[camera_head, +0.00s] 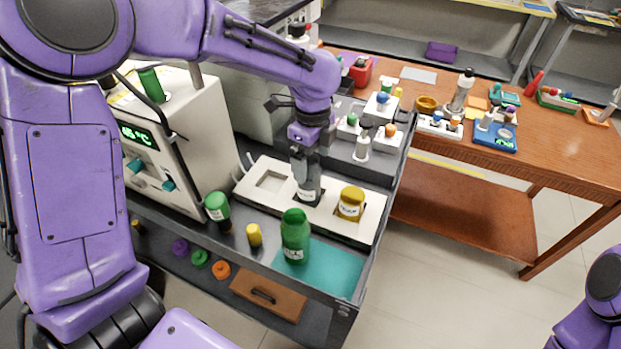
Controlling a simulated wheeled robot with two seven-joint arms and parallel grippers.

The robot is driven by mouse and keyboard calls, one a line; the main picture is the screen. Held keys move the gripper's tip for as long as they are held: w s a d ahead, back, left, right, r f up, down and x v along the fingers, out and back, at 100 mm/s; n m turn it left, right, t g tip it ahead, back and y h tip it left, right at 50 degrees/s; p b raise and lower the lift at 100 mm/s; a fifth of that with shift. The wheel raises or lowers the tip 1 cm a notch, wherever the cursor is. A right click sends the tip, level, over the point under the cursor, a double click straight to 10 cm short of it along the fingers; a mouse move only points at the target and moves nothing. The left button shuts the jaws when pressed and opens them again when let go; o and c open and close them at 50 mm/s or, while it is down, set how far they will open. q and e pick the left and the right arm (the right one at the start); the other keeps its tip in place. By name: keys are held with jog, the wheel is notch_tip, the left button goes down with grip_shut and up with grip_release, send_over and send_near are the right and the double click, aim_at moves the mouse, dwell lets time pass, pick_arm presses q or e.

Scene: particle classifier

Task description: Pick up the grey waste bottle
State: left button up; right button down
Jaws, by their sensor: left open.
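The grey bottle (308,190) with a white label stands upright in the middle slot of a white rack (256,208) on the cart. I take it for the waste bottle, though its label is too small to read. My left gripper (305,166) points down directly above it, jaws open, with the fingers at the bottle's top. The gripper hides the bottle's upper part, and I cannot tell whether the fingers touch it. Only a purple part of my right arm shows at the lower right; its gripper is out of view.
A yellow jar (350,203) sits in the rack's right slot; the left slot is empty. A heating device (168,150) is at left. A wooden table (560,160) with labware stands at right.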

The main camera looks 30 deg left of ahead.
aim_at(309, 175)
pick_arm(q)
jog(key=f, duration=0.4)
jog(key=a+f, duration=0.1)
jog(key=f, duration=0.1)
jog(key=shift+w+f, duration=0.3)
jog(key=shift+f, duration=0.05)
jog(key=c, duration=1.2)
